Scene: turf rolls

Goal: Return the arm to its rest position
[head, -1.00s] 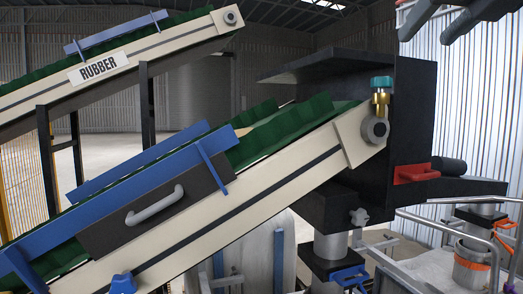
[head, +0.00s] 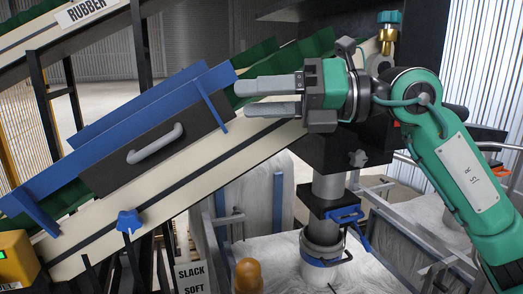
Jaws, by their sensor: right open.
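My right arm (head: 450,160) is green and grey and comes in from the lower right in the head view. My right gripper (head: 268,98) is open and empty. Its two grey fingers point left, one above the other, in front of the upper part of the near conveyor (head: 180,170). I cannot tell whether the fingers touch the conveyor. My left arm and left gripper are not in view.
A black panel with a grey handle (head: 155,143) and blue side rails (head: 150,100) sit on the conveyor. A brass valve with a teal cap (head: 389,18) stands behind my arm. An orange dome (head: 248,275) and a "SLACK SOFT" sign (head: 193,277) are below. A yellow box (head: 16,260) is at lower left.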

